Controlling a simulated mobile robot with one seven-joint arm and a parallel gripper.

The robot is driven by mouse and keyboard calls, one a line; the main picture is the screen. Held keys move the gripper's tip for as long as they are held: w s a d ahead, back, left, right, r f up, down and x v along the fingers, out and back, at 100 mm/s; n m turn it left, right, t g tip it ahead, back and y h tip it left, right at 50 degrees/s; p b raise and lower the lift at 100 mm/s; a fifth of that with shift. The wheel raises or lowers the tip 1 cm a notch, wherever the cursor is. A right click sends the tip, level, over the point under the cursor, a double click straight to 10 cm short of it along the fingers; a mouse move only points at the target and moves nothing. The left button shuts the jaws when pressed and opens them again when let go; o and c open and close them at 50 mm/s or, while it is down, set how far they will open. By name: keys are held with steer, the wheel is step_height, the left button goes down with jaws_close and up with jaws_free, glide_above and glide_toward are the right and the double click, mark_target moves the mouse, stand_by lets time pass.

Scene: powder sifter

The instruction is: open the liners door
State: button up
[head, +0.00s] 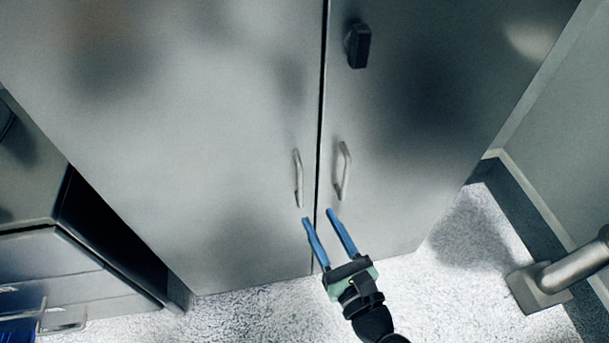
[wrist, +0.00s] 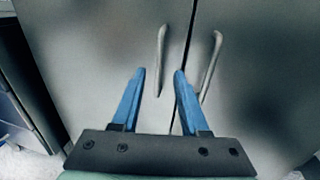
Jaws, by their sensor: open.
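A grey metal cabinet has two doors side by side, a left door (head: 190,110) and a right door (head: 430,100), both shut with a thin dark seam between them. Each door has a vertical bar handle near the seam: the left handle (head: 298,178) and the right handle (head: 343,170). In the wrist view the left handle (wrist: 161,60) and right handle (wrist: 211,65) stand beyond my fingertips. My gripper (head: 318,214) is open and empty, with blue fingers pointing up at the handles from just below. In the wrist view my gripper (wrist: 160,72) partly covers the right handle's lower end.
A black latch (head: 358,46) sits high on the right door. A drawer unit (head: 50,265) with handles stands at the left. A grey metal post with a foot (head: 545,285) is at the lower right. Speckled floor (head: 460,280) lies clear before the cabinet.

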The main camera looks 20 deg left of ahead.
mark_target(301, 185)
steer(key=x, duration=1)
steer(key=shift+w+a+b, duration=0.25)
steer(key=shift+b, duration=0.15)
jaws_close()
stand_by(0.8)
